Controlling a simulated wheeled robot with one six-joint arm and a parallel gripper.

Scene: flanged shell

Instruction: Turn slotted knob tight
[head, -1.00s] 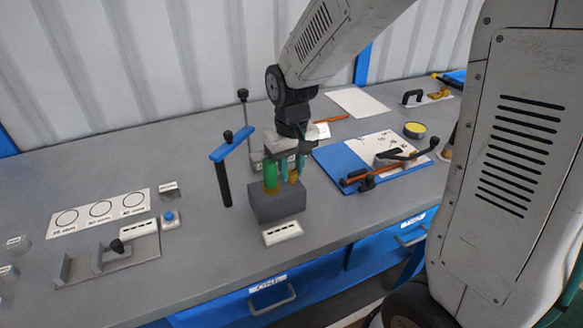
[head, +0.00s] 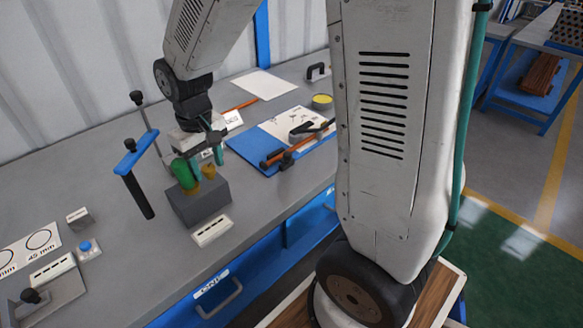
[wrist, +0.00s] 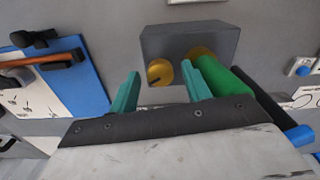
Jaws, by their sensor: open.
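The slotted knob, small, round and brass with a dark slot, shows in the wrist view (wrist: 160,72) on one side of a grey block (wrist: 190,42). My gripper (wrist: 161,75) is open, its teal fingers on either side of the knob in that view, with a gap to each; I cannot tell whether they reach its depth. A green cylinder (wrist: 228,84) on a brass base stands beside it on the same block, close to one finger. In the head view my gripper (head: 212,140) is just above the block (head: 200,203), and the brass knob (head: 208,171) is partly hidden.
A blue-topped T-shaped tool (head: 132,160) stands left of the block. A white label (head: 212,231) lies in front of it. A blue board (head: 262,152) with an orange-handled tool lies to the right. The bench between block and front edge is mostly clear.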

